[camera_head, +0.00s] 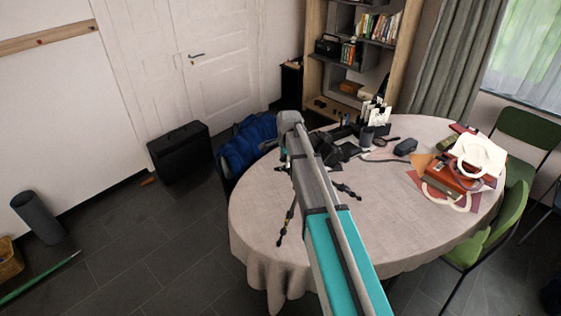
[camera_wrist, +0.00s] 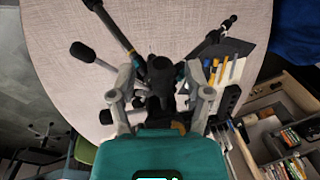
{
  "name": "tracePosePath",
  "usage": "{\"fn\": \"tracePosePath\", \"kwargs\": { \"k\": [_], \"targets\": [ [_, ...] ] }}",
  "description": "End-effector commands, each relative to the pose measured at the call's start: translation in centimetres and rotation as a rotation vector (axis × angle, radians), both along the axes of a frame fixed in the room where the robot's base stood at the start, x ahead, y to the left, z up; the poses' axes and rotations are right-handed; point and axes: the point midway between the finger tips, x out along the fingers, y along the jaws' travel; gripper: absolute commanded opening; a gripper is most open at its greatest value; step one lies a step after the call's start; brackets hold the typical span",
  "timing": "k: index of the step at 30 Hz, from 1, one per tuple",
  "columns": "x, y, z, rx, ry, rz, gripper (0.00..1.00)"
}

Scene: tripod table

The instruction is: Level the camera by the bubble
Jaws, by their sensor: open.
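A dark tripod stands on the round table (camera_head: 390,215), partly hidden by my arm in the head view. A tripod leg (camera_head: 345,190) shows right of the arm, and a black camera-like body (camera_head: 335,150) shows near its end. In the wrist view, black tripod legs and knobs (camera_wrist: 112,25) spread over the tablecloth. My gripper (camera_wrist: 160,78) is open, its grey fingers on either side of the dark tripod head (camera_wrist: 160,72). I cannot tell whether they touch it. The bubble cannot be made out, nor whether the camera is level.
A pen holder (camera_head: 376,115), a dark pouch (camera_head: 405,146) and red books (camera_head: 448,178) with white rings lie on the table. Green chairs (camera_head: 500,230) stand at the right. A blue bag (camera_head: 245,145) and black case (camera_head: 180,152) are left of it. The front tabletop is clear.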

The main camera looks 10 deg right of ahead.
Motion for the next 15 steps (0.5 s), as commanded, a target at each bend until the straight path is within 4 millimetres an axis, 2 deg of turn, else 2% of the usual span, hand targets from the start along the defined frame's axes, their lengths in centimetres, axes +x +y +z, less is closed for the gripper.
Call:
{"fn": "tracePosePath", "kwargs": {
  "k": [5, 6, 15],
  "targets": [
    [0.00, 0.00, 0.02, 0.000, 0.000, 0.000, 0.64],
    [0.00, 0.00, 0.02, 0.000, 0.000, 0.000, 0.60],
    [-0.01, 0.00, 0.02, 0.000, 0.001, 0.000, 0.04]
  ]
}}
